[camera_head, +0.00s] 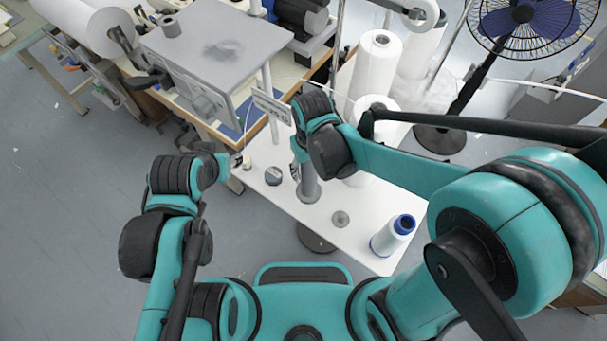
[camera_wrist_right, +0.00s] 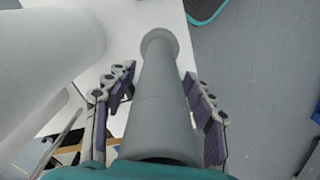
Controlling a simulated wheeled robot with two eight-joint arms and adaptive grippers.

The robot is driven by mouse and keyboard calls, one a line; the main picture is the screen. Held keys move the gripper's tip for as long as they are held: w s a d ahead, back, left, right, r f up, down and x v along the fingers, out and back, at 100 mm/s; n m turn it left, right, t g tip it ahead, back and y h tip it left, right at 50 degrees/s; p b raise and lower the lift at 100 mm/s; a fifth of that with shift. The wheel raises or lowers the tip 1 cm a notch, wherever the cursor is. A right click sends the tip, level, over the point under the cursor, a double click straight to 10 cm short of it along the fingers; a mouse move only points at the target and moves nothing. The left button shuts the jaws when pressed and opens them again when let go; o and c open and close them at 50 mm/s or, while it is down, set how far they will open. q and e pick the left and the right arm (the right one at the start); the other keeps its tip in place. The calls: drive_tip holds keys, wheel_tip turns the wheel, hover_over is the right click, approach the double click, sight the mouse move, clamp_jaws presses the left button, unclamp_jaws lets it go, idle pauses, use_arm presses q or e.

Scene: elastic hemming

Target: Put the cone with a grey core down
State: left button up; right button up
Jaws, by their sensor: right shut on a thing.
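The plain grey cone (camera_head: 310,186) is upright or nearly so at the left part of the white table (camera_head: 352,238). My right gripper (camera_head: 297,170) is shut on it from above. In the right wrist view the grey cone (camera_wrist_right: 162,95) runs between the finger pads, its far end over the white table top near the edge. I cannot tell whether it touches the table. My left gripper (camera_head: 236,162) is at the table's left edge, small and partly hidden; its fingers are unclear.
A white cone with a blue core (camera_head: 394,236) stands at the table's front right. A small grey round piece (camera_head: 340,218) and a dark small piece (camera_head: 273,176) are on the table. Tall white rolls (camera_head: 376,66) stand behind. A fan (camera_head: 525,14) is at the back right.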

drive_tip(key=shift+w+a+f, duration=0.85)
drive_tip(key=shift+w+a, duration=0.05)
drive_tip(key=shift+w, duration=0.1)
drive_tip(key=shift+f+b, duration=0.9)
drive_tip(key=shift+f, duration=1.1)
drive_tip(key=shift+f, duration=0.1)
drive_tip(key=o, duration=1.3)
